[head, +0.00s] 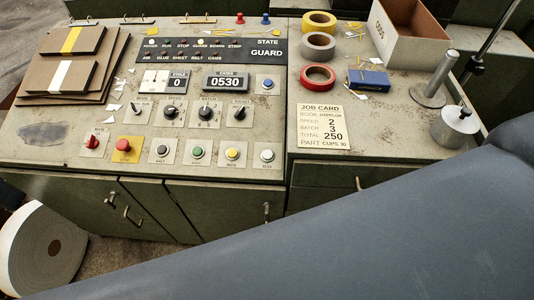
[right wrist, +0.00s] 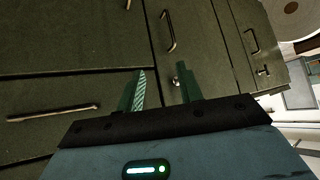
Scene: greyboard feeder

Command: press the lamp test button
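The sloping control panel (head: 60,130) fills the left and middle of the head view. Its lower row holds a red knob (head: 92,142), a red mushroom button on a yellow plate (head: 123,145), and black, green (head: 197,152), yellow (head: 232,153) and white (head: 267,155) buttons. A blue button (head: 267,84) sits right of the 0530 counter. I cannot read which button is marked lamp test. My right gripper (right wrist: 161,78) is open and empty in the right wrist view, fingers toward the green cabinet fronts. The left gripper is out of view.
A large grey-blue part, likely my arm, covers the lower right of the head view. Tape rolls (head: 318,46), a job card (head: 321,127), a metal weight (head: 455,126) and a cardboard box (head: 408,45) occupy the right top. Cabinet handles (right wrist: 168,31) stick out below.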

